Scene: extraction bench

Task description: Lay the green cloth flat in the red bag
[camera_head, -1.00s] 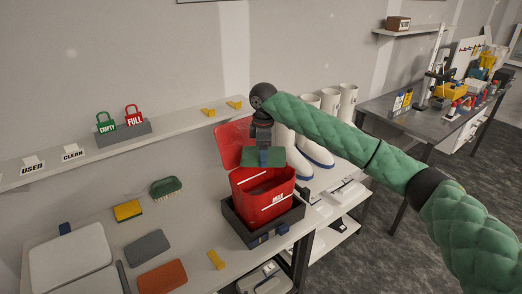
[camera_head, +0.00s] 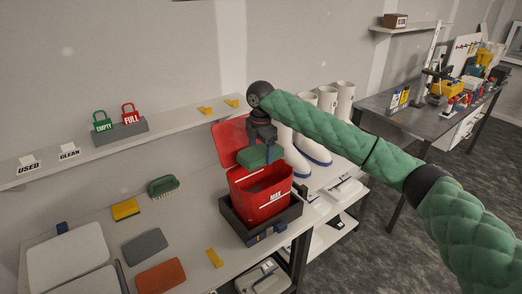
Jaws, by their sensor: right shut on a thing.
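The red bag (camera_head: 262,207), marked MAX on its front, stands upright in a dark tray (camera_head: 238,228) on the bench. The green cloth (camera_head: 253,157) is a flat, slightly tilted piece above the back part of the mouth. My right gripper (camera_head: 264,152) points down and is shut on the green cloth. Its fingertips are partly hidden by the cloth. My left gripper is not in view.
White boots (camera_head: 327,104) stand close behind and right of the bag. A yellow sponge (camera_head: 126,210), a green brush (camera_head: 163,186), grey (camera_head: 145,248) and orange (camera_head: 161,275) pads lie left on the bench. A wall shelf (camera_head: 80,153) runs behind.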

